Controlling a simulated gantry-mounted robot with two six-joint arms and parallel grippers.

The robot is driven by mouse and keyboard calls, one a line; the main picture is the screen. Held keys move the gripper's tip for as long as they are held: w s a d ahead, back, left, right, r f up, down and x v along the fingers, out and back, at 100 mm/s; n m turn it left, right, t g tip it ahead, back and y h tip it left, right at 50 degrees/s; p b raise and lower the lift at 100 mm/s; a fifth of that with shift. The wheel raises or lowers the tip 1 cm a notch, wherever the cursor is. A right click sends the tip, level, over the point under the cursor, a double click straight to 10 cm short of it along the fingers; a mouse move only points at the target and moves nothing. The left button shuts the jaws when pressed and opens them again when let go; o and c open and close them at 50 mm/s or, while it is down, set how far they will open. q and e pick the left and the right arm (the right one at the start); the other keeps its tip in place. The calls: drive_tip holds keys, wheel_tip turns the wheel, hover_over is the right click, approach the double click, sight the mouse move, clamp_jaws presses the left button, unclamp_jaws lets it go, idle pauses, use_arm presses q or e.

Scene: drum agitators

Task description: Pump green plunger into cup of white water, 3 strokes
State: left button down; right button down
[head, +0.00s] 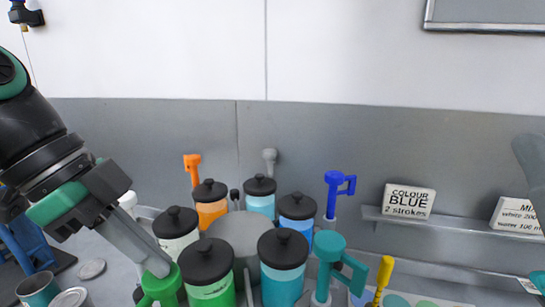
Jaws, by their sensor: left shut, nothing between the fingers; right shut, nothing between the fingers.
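The green plunger (161,287) has a rounded head at the bottom of the head view, left of the black-lidded canister of green liquid (222,297). My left gripper (158,266) is shut and empty. It comes down from the upper left, and its fingertips are at the top of the green plunger; they appear to touch it. The plunger's lower part is cut off by the frame. Metal cups (38,289) stand at the lower left, but what they hold cannot be told. My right gripper is not in view.
Several black-lidded canisters ring a grey hub (232,229), with orange (193,166), grey (269,158), blue (338,191) and teal plungers (331,262) beside them. A yellow-handled tool (385,273) stands right. A sign reading "COLOUR BLUE 2 strokes" (409,200) sits on a wall shelf.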

use_arm(q)
drive_tip(key=shift+f+b, duration=1.6)
drive_tip(key=shift+f, duration=0.25)
drive_tip(key=shift+r, duration=0.1)
wheel_tip(320, 180, up, 6)
drive_tip(key=p, duration=0.6)
drive_tip(key=shift+f+b, duration=2.9)
drive_tip(key=shift+f, duration=0.1)
wheel_tip(320, 180, up, 6)
drive_tip(key=p, duration=0.6)
